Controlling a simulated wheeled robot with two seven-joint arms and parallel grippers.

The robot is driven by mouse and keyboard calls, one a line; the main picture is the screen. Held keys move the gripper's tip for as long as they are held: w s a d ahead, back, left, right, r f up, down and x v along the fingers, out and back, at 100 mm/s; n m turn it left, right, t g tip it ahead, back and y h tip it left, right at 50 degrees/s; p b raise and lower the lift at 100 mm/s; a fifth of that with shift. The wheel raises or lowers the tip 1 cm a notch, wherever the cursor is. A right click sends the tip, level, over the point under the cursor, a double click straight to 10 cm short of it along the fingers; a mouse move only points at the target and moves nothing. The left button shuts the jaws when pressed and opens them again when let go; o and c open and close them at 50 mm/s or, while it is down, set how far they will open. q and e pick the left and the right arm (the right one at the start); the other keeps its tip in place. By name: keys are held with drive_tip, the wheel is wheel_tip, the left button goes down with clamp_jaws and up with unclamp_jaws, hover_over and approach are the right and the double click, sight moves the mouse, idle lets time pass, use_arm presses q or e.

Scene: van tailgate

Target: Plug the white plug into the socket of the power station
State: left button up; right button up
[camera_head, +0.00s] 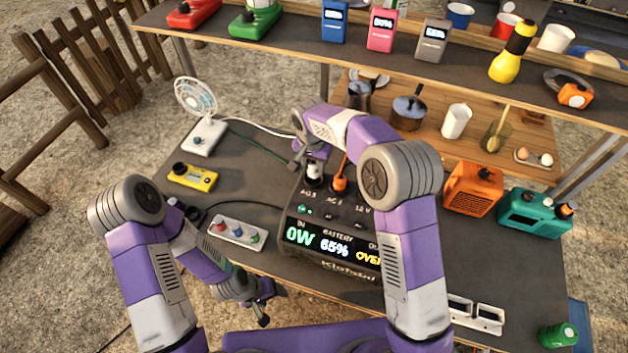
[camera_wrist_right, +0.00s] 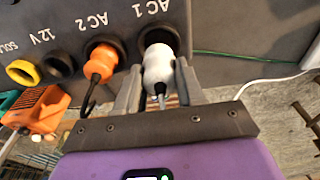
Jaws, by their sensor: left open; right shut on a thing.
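The dark power station (camera_head: 300,262) stands on the table; its display reads 0W, 65% and a partly hidden yellow word. My right gripper (camera_head: 314,165) is shut on the white plug (camera_head: 313,172) over the left socket. In the right wrist view, the white plug (camera_wrist_right: 158,66) sits between the fingers of the right gripper (camera_wrist_right: 157,88), its front end within the black ring of the AC 1 socket (camera_wrist_right: 157,33). How deep it sits I cannot tell. An orange plug (camera_wrist_right: 102,60) is in AC 2. My left gripper (camera_head: 257,302) is open and empty near the table's front edge.
A white fan (camera_head: 204,138), a yellow device (camera_head: 192,177) and a white button box (camera_head: 238,233) lie left of the station. Orange (camera_head: 473,188) and teal (camera_head: 535,213) boxes stand right. Cables cross the table behind and left. A shelf (camera_head: 280,40) runs above the back.

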drive_tip(key=shift+f, duration=0.15)
drive_tip(key=shift+f+b, duration=0.9)
drive_tip(key=shift+f, duration=0.35)
drive_tip(key=shift+f, duration=0.2)
drive_tip(key=o, duration=1.1)
drive_tip(key=r, duration=0.7)
drive_tip(key=shift+s+a+r, duration=0.2)
drive_tip(key=shift+s+r, duration=0.1)
drive_tip(key=shift+s, duration=0.1)
